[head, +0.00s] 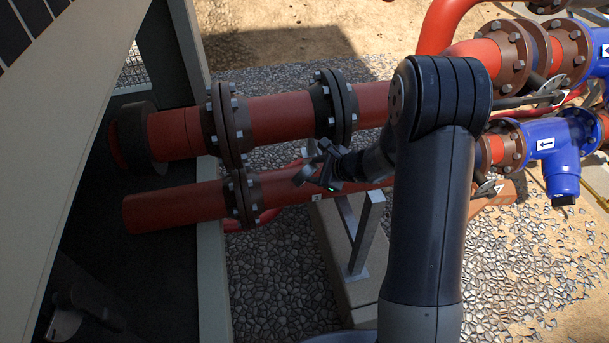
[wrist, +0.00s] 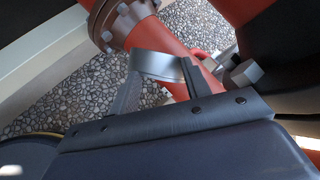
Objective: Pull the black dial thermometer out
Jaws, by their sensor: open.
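My gripper (head: 312,166) is open at the lower red pipe (head: 175,207) in the head view, just right of that pipe's dark flange. In the wrist view its two fingers (wrist: 160,70) stand apart over the red pipe. A light-grey, curved metal piece shows between the fingertips; I cannot tell whether it belongs to the thermometer or whether the fingers touch it. I cannot make out a black dial face in either view. In the head view, my gripper and arm cover part of the pipe where it could be.
An upper red pipe (head: 279,117) with bolted flanges runs close behind my gripper. A grey metal stand (head: 368,235) is below. Blue fittings (head: 558,145) are at the right. A beige wall edge (head: 212,275) stands left. Gravel ground lies beneath.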

